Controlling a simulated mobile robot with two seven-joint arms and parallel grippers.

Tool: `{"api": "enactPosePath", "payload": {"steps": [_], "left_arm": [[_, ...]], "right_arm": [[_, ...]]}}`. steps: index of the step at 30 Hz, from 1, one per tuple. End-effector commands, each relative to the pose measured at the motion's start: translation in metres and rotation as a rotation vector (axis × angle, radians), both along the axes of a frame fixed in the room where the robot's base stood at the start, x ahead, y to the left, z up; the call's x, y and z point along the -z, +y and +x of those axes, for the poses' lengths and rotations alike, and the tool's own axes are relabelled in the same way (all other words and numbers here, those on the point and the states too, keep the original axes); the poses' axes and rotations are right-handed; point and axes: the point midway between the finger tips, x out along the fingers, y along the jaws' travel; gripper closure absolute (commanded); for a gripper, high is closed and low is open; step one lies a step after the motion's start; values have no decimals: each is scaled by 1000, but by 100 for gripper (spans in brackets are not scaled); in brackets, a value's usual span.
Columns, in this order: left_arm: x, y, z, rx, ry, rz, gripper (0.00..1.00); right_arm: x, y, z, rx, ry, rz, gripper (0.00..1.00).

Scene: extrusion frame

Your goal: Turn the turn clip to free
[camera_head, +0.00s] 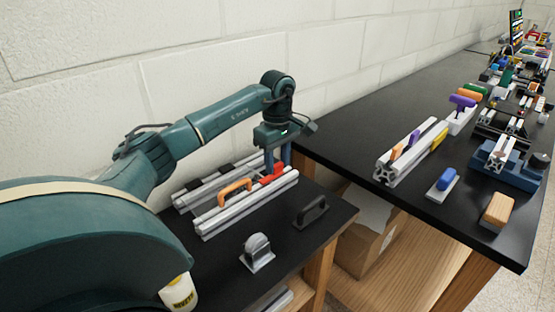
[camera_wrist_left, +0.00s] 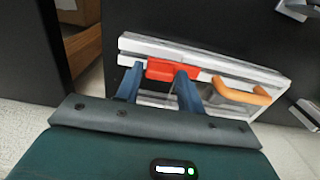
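The turn clip, a red block, sits on the front rail of the aluminium extrusion frame (camera_head: 225,217) in the head view. The red clip (camera_head: 267,180) is partly covered by the gripper there. In the left wrist view the clip (camera_wrist_left: 165,69) lies on the rail at the fingertips. My left gripper (camera_head: 278,160) points down over it. In the left wrist view the two blue fingers of my left gripper (camera_wrist_left: 160,77) are spread apart, with part of the clip between and beyond their tips. I cannot tell whether they touch it. My right gripper is not in view.
An orange handle (camera_head: 235,187) stands on the same frame. A black handle (camera_head: 311,210) and a grey rounded piece (camera_head: 257,251) lie in front of it on the black table. A second table (camera_head: 350,124) with several fixtures is at the right, across a gap.

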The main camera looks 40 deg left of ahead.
Motion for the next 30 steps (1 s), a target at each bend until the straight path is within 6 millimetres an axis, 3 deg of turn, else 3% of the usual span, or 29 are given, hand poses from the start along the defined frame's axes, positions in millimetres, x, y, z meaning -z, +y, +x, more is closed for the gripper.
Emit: {"api": "enactPosePath", "payload": {"steps": [11,20,30], "left_arm": [[0,0,0,0,0,0,92],[-1,0,0,-42,2,0,92],[-3,0,0,-270,2,-1,92]], "right_arm": [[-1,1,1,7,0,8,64],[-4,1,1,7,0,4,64],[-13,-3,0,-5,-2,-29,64]]}}
